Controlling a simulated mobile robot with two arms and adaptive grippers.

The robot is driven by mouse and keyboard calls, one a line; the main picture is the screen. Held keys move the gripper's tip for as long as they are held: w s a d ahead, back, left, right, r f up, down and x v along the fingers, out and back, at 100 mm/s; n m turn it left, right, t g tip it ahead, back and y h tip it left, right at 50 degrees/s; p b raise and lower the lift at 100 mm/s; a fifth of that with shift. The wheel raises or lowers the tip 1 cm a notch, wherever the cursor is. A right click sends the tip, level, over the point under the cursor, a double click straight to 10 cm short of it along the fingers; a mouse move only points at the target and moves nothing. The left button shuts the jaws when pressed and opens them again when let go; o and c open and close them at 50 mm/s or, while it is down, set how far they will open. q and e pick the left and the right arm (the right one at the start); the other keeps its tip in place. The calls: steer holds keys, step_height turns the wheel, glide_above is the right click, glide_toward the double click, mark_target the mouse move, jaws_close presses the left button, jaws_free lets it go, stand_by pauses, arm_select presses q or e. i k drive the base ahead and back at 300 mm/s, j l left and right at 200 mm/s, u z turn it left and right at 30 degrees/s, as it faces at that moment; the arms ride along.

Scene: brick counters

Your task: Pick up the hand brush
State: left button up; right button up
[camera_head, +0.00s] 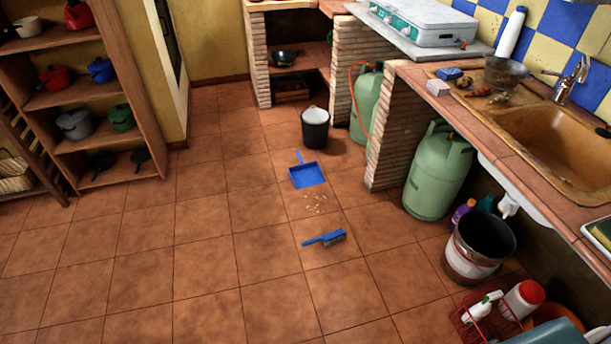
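A blue hand brush (325,238) lies on the tiled floor near the middle of the head view. Its handle points left and its dark bristle end is on the right. A blue dustpan (307,175) lies on the floor beyond it, its handle pointing away. Small pale crumbs (315,204) are scattered on the tiles between the brush and the dustpan. Neither of my grippers shows in this view.
A black bucket (315,128) stands behind the dustpan. Green gas bottles (437,172) and another bucket (478,247) stand along the brick counter at right. A red caddy (478,312) is at lower right. A pot shelf (86,98) stands at left. The left and front floor is clear.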

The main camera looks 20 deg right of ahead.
mark_target(327, 238)
steer(key=i+u, duration=0.3)
steer(key=i, duration=1.6)
steer(key=i+j+z, duration=0.1)
steer(key=i+z, duration=0.2)
steer(key=i, duration=0.2)
steer(key=i+j+z, duration=0.3)
steer(key=i, duration=0.15)
steer(key=i+j+z, duration=0.2)
steer(key=i+z, duration=0.15)
steer(key=i, duration=0.1)
